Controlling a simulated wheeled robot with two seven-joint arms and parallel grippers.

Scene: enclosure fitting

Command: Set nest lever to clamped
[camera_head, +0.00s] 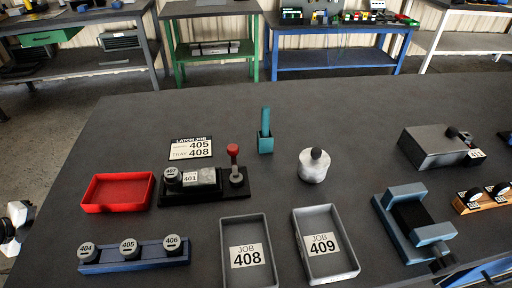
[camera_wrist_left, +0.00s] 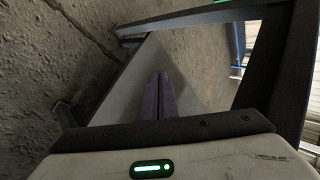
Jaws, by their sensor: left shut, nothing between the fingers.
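The nest fixture (camera_head: 204,188) is a black base at left centre of the table in the head view. It holds a grey block marked 401 and a round cap marked 407. Its lever (camera_head: 233,163) has a red knob and stands about upright at the base's right end. My left gripper (camera_wrist_left: 160,97) shows in the wrist view with its dark purple fingers together and empty, facing the floor and a table frame. In the head view only a white and black piece of my left arm shows at the left edge, away from the lever. My right gripper is not in view.
A red tray (camera_head: 117,209) lies left of the fixture. A blue rack (camera_head: 134,265) with round caps and trays 408 (camera_head: 225,228) and 409 (camera_head: 345,266) stand in front. A white canister (camera_head: 313,173), teal holder (camera_head: 265,143) and blue-grey vise (camera_head: 432,234) are to the right.

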